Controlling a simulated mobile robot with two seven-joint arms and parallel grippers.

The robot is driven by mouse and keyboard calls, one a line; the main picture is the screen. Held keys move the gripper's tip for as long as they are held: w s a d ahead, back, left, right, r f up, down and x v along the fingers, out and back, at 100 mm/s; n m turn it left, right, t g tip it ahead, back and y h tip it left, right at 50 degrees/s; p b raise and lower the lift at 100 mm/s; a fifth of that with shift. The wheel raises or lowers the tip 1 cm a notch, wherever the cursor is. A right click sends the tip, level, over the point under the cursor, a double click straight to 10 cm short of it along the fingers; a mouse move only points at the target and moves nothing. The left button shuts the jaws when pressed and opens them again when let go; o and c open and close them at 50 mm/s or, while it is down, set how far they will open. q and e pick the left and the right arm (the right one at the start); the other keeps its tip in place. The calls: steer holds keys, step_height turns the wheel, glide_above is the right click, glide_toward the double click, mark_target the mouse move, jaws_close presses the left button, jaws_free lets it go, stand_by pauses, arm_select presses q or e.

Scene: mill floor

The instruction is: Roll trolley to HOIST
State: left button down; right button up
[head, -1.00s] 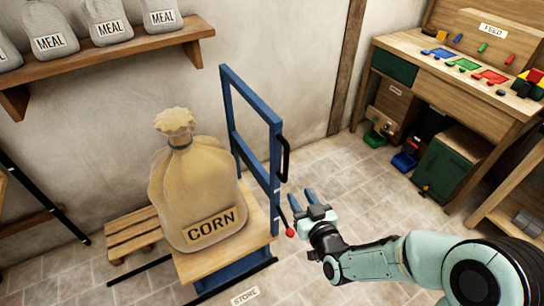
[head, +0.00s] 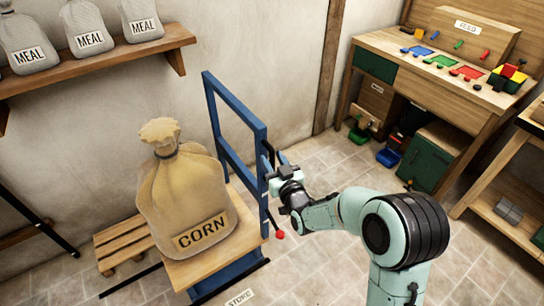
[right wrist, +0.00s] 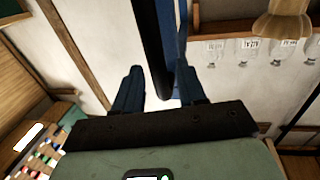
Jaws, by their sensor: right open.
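The trolley has a blue upright frame (head: 210,110) and a wooden deck (head: 250,240). A full tan sack labelled CORN (head: 185,195) stands upright on the deck. A red knob (head: 280,235) shows low at the frame's right post. My right gripper (head: 272,155) is open at the right post, where the trolley's black handle is mostly hidden behind it. In the right wrist view the black handle bar (right wrist: 149,45) runs between the two blue fingers, nearer the right finger. My left gripper is not in view. No HOIST sign shows.
A STORE label (head: 240,298) lies on the floor by the trolley. A wooden pallet (head: 122,238) is left of it. A shelf with MEAL sacks (head: 90,40) hangs above. A workbench (head: 440,80) stands at the right. Floor between trolley and bench is clear.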

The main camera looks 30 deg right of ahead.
steer(key=shift+w+d, duration=0.1)
steer(key=shift+w, duration=0.55)
jaws_close()
